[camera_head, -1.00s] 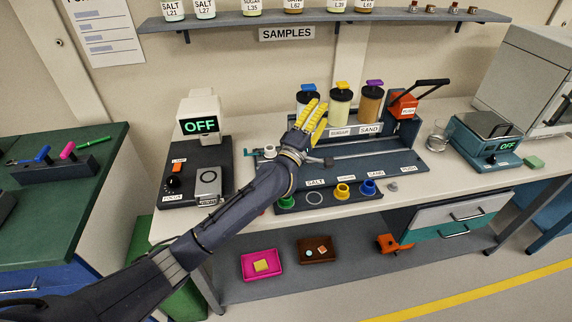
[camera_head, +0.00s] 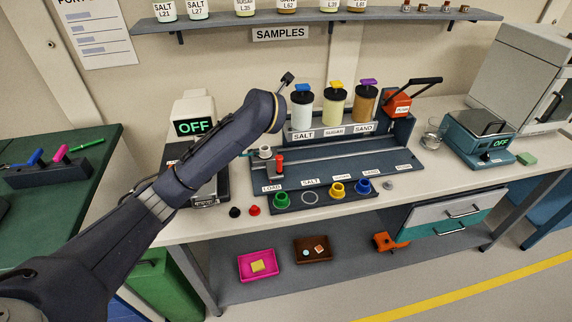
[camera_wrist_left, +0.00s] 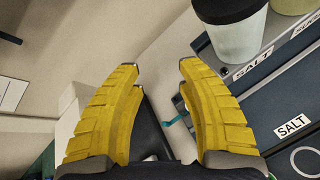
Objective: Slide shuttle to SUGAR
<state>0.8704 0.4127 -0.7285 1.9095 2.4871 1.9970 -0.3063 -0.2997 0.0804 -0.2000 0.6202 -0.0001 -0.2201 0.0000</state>
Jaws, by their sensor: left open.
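The shuttle appears to be the small piece with a red upright handle (camera_head: 279,162) and a white cup (camera_head: 265,152) beside it. It sits at the left end of the rail (camera_head: 330,163), by the LOAD label (camera_head: 271,188). The front SUGAR label (camera_head: 341,177) lies further right, past SALT (camera_head: 311,182). The sugar hopper (camera_head: 336,103) has a yellow cap and stands behind the rail. My left gripper (camera_wrist_left: 158,66) is open and empty in the left wrist view, with the salt hopper (camera_wrist_left: 236,36) to its right. Its fingers are hidden in the head view. My right gripper is not in view.
Green, yellow and blue cups (camera_head: 337,191) stand in the front rack. A black knob (camera_head: 235,211) and a red knob (camera_head: 254,210) lie on the bench left of it. An OFF display unit (camera_head: 194,127) is partly behind my arm. An orange press (camera_head: 397,103) stands right.

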